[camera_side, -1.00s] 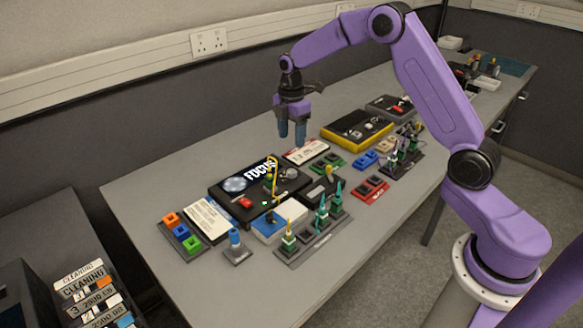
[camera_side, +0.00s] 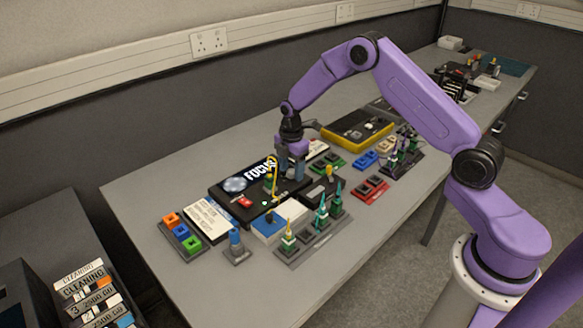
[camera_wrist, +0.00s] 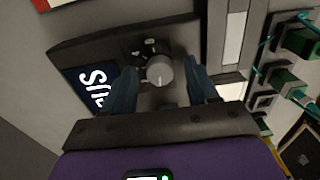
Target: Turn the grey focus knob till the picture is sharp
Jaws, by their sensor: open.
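The grey focus knob (camera_wrist: 159,71) shows in the wrist view, round with a pale pointer mark, on the dark panel. My gripper (camera_wrist: 160,88) is open, with one blue finger on each side of the knob and a gap to it on both sides. In the side view my gripper (camera_side: 290,172) is low over the right end of the black focus box (camera_side: 222,190) and hides the knob. Only part of the screen (camera_wrist: 97,88) shows in the wrist view.
A yellow hooked wire (camera_side: 273,172) rises close in front of my gripper. A red switch (camera_side: 244,202) is on the box. Racks with green-blue cones (camera_side: 322,215), a blue-and-white block (camera_side: 280,222) and a yellow case (camera_side: 357,131) stand around.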

